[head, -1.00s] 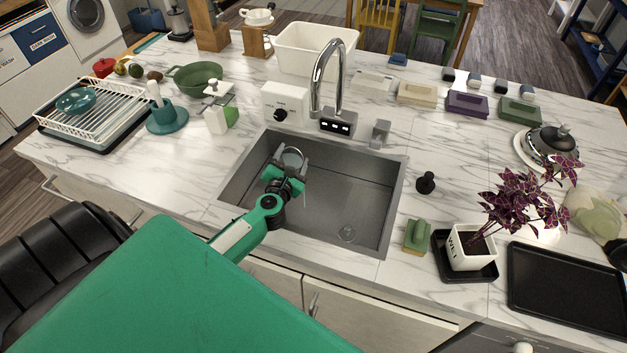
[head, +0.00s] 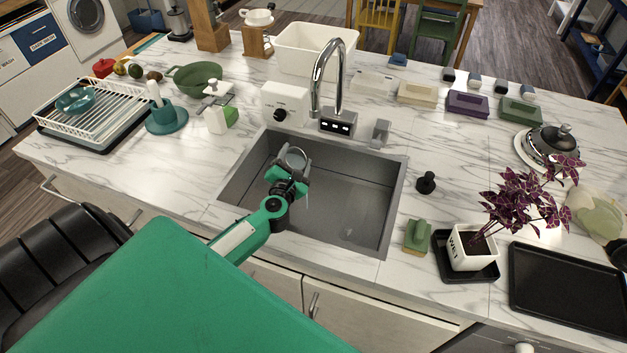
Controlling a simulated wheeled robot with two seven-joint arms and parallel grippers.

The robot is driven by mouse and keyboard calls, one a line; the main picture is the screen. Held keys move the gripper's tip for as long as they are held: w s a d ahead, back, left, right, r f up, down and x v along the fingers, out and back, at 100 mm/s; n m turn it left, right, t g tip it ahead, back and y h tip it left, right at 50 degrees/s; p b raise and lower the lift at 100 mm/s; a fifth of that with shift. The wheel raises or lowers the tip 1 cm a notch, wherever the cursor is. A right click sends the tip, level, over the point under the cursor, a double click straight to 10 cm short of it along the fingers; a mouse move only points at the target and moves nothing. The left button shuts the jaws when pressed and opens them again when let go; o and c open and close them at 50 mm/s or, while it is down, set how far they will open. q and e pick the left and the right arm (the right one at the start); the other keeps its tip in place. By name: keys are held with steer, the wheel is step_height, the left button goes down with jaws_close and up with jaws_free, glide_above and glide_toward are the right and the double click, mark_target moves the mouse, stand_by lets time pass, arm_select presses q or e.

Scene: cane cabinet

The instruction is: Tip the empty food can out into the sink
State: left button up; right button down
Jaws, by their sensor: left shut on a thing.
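The sink (head: 350,215) is a grey rectangular basin set in the marble counter. My left gripper (head: 292,168) is over the left part of the basin, shut on the food can (head: 294,158). Only a round, pale metallic rim of the can shows between the fingers; the gripper hides the rest. I cannot tell exactly how far the can is tilted or what is inside it. My right gripper is not in view.
A tall chrome faucet (head: 328,80) arches behind the sink. A green sponge (head: 416,236), a black stopper (head: 426,183) and a potted purple plant (head: 520,205) stand to the right. A white dish rack (head: 88,100) is at the left.

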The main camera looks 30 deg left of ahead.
arm_select(q)
steer(key=shift+d+r+m+b, duration=0.3)
steer(key=shift+d+m+b, duration=0.1)
steer(key=shift+m, duration=0.7)
stand_by(0.6)
steer(key=shift+w+d+r+m+t+b, duration=0.1)
steer(key=shift+d+m+t+b, duration=0.15)
steer(key=shift+m, duration=0.5)
steer(key=shift+d+r+m+t+b, duration=0.15)
steer(key=shift+m+t+b, duration=0.15)
steer(key=shift+m, duration=0.5)
steer(key=shift+w+d+r+m+t+b, duration=0.15)
steer(key=shift+m+t+b, duration=0.1)
steer(key=shift+m, duration=0.5)
stand_by(1.2)
steer(key=shift+d+m, duration=0.8)
steer(key=shift+m, duration=0.2)
stand_by(0.4)
steer(key=shift+r, duration=0.25)
steer(key=shift+d+r+m+t+h+p, duration=0.25)
steer(key=shift+r+m+p, duration=0.3)
steer(key=shift+m+p, duration=0.5)
